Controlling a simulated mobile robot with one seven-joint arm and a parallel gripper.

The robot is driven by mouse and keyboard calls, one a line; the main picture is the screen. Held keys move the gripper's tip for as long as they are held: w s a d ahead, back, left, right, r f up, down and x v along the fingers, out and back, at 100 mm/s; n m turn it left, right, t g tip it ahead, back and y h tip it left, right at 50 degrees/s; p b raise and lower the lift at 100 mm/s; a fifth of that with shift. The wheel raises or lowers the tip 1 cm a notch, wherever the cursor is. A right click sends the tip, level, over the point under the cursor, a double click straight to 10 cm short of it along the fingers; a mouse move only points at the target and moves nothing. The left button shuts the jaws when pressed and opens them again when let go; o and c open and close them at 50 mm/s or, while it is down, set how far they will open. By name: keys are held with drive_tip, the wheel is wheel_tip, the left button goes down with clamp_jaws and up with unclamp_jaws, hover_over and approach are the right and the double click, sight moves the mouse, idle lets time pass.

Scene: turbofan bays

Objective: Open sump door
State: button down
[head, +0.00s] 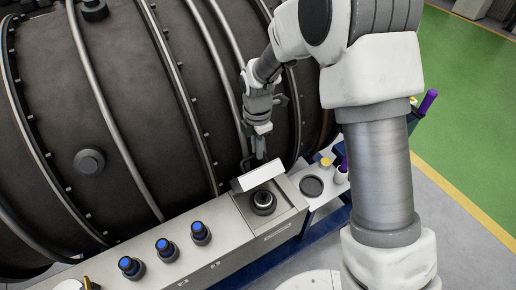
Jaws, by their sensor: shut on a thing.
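The sump door (257,177) is a pale metal flap on the grey box along the engine's side. It stands tilted up at the rear of a square recess, and a dark round fitting (263,202) is visible in front of it. My gripper (260,155) points down from above and behind the door, shut at its upper edge. A dark handle-like bar shows beside the fingers. The fingertips are small and partly hidden, so the exact contact is hard to see.
Three blue-capped fittings (164,246) stand on the grey box to the left. A side tray (325,196) holds a dark round dish (311,186), a yellow-capped item (325,162) and a purple-topped item. The large dark engine casing (90,120) with pipes rises close behind my gripper.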

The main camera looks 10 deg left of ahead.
drive_tip(key=shift+w+a, duration=0.6)
drive_tip(key=shift+w, duration=0.25)
drive_tip(key=c, duration=0.9)
unclamp_jaws()
drive_tip(key=shift+s, duration=0.1)
